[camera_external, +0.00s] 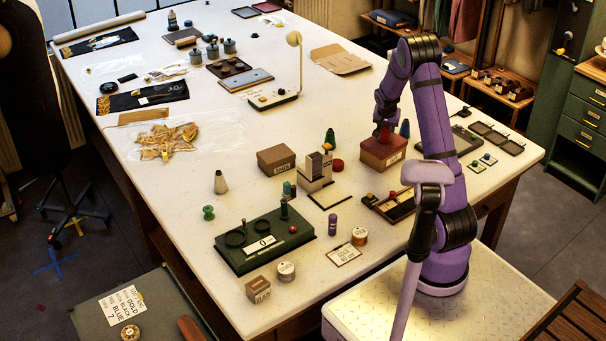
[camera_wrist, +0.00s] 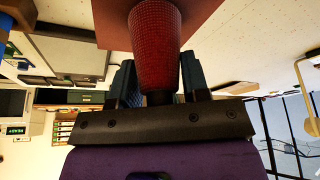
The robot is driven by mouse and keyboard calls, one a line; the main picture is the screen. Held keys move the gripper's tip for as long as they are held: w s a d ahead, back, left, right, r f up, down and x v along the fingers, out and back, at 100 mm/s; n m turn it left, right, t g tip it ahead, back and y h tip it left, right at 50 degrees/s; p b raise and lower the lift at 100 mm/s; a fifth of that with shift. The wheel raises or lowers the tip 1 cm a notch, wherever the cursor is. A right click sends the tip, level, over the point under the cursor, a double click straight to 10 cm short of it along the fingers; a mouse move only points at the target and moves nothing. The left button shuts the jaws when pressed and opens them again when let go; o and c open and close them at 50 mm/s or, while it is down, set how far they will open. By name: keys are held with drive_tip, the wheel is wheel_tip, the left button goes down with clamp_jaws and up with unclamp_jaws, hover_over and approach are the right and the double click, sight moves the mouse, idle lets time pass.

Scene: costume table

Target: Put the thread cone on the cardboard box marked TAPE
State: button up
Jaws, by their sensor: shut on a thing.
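My gripper (camera_external: 385,127) is shut on a red thread cone (camera_wrist: 155,40), which stands between the two dark fingers (camera_wrist: 159,75) in the wrist view. The same box (camera_wrist: 92,8) fills the area behind the cone's far end in the wrist view. I cannot tell whether the cone touches the box top. The box's front label is too small to read surely. A brown box (camera_external: 272,162) with a label stands further left.
A green cone (camera_external: 330,138) and a blue cone (camera_external: 404,129) stand near the reddish box. A beige block device (camera_external: 315,172) stands between the boxes. A dark tray (camera_external: 390,206) lies in front. The table (camera_external: 180,225) has free room at left.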

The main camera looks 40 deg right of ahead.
drive_tip(key=shift+f, duration=0.15)
drive_tip(key=o, duration=0.9)
drive_tip(key=shift+o, duration=0.2)
drive_tip(key=s+a+r+n+y, duration=0.1)
drive_tip(key=s+a+r, duration=0.35)
drive_tip(key=r, duration=0.45)
drive_tip(key=s+a+r+n, duration=0.1)
drive_tip(key=s+a+r, duration=0.2)
drive_tip(key=a+r, duration=0.45)
drive_tip(key=s+a+r+n+y, duration=0.1)
drive_tip(key=s+a+r+n, duration=0.1)
drive_tip(key=s+a, duration=0.3)
drive_tip(key=s+a+r+n+t+y, duration=0.1)
drive_tip(key=s+a+r+n, duration=0.2)
drive_tip(key=s, duration=1)
drive_tip(key=s+a+r+n+t, duration=0.1)
drive_tip(key=s+a+r+n, duration=0.2)
drive_tip(key=s+a, duration=0.6)
drive_tip(key=shift+s+r+n+y, duration=0.15)
drive_tip(key=shift+s+n+y, duration=0.15)
drive_tip(key=shift+n+y, duration=0.1)
